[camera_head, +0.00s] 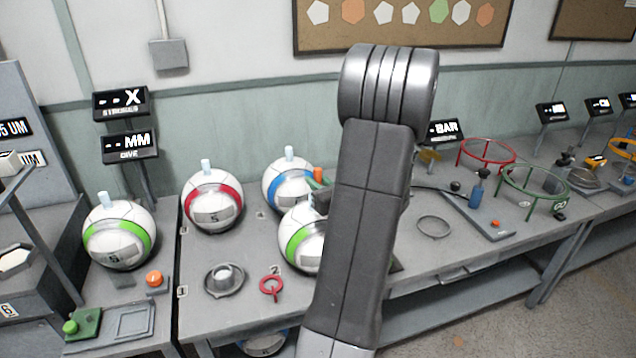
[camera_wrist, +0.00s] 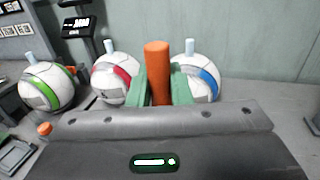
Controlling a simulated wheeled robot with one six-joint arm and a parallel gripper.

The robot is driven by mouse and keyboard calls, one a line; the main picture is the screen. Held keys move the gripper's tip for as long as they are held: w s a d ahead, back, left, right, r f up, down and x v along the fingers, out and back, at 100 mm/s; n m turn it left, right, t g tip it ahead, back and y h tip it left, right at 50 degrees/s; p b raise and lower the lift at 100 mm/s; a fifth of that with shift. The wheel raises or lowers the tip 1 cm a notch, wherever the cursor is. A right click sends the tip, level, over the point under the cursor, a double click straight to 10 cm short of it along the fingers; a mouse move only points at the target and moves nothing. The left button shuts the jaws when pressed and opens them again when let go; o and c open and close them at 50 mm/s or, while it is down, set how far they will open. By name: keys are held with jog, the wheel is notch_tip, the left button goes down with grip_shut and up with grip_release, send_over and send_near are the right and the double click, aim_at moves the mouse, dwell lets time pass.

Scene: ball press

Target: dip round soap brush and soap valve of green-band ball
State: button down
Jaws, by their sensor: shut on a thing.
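My gripper (camera_wrist: 158,88) is shut on an upright orange cylindrical handle (camera_wrist: 157,62), held between its two green fingers. I take it for the soap brush; its lower end is hidden behind the gripper body. In the head view the orange handle (camera_head: 318,174) shows just left of my arm, in front of the blue-band ball. One green-band ball (camera_head: 301,237) is at the centre, partly hidden by my arm. Another green-band ball (camera_head: 119,236) stands at the left; it also shows in the wrist view (camera_wrist: 45,88). Both heads of my fingers are mostly hidden in the head view.
A red-band ball (camera_head: 212,202) and a blue-band ball (camera_head: 288,184) stand behind, each with a pale plug on top. A round grey dish (camera_head: 224,283) and a red ring tool (camera_head: 271,287) lie at the bench front. Red (camera_head: 487,152) and green (camera_head: 536,186) ring stands are farther right.

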aim_at(318, 169)
jog(key=shift+f+b, duration=0.8)
jog(key=shift+r, duration=0.1)
jog(key=shift+r+p, duration=2.35)
jog(key=shift+r, duration=1.15)
jog(key=shift+f, duration=0.15)
